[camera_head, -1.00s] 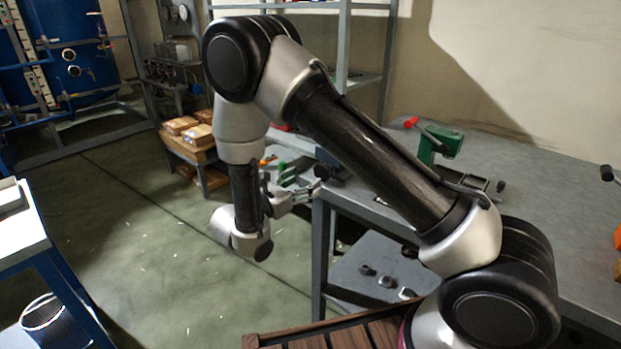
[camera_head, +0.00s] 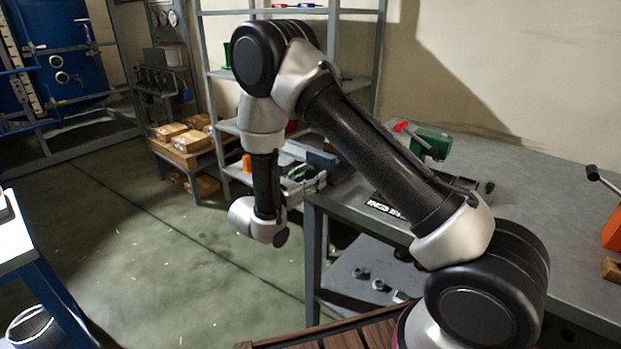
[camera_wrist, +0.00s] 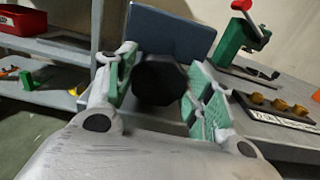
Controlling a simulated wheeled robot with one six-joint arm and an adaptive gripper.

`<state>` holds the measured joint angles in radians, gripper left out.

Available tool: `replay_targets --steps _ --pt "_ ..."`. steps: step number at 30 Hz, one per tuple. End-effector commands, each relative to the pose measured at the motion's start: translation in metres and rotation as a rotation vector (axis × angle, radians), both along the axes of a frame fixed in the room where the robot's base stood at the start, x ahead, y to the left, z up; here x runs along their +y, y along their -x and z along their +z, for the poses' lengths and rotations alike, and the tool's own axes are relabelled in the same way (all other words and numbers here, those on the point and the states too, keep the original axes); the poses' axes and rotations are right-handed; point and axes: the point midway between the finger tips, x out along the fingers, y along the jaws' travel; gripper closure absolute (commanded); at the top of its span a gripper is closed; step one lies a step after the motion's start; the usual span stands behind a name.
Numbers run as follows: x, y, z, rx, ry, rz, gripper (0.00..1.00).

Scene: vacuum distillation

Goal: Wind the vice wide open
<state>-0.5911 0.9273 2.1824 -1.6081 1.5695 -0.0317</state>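A dark blue block (camera_wrist: 170,40), which seems to be the vice, stands at the bench's near left end; it also shows in the head view (camera_head: 323,160). A black faceted knob (camera_wrist: 160,80) sits in front of its face, towards me. My gripper (camera_wrist: 162,74) is open, with one green-padded finger on each side of the knob. A narrow gap seems to show on the left; contact on the right is unclear. In the head view my gripper (camera_head: 309,183) is at the bench's left edge. The vice's jaws are not clearly visible.
A green device with a red-tipped lever (camera_head: 432,143) stands farther back on the grey bench (camera_head: 530,185). A dark tray with brass pieces (camera_wrist: 280,108) lies right of the vice. Shelving (camera_head: 215,95) stands behind. An orange device (camera_head: 611,232) is at the right.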

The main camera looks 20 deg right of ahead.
Motion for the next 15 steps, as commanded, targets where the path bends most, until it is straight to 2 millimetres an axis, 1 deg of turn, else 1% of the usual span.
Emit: replay_targets --steps 1,2,3,8,15 --pt "0.0001 0.0001 0.0000 0.000 0.000 0.000 0.64" --pt "0.0001 0.0001 0.0000 0.000 0.000 0.000 0.69" --pt "0.0001 0.0001 0.0000 0.000 0.000 0.000 0.71" --pt "0.0003 -0.0002 0.0000 0.032 0.024 0.000 0.71" --pt "0.0012 -0.0013 -0.0002 0.201 0.146 0.000 0.71"
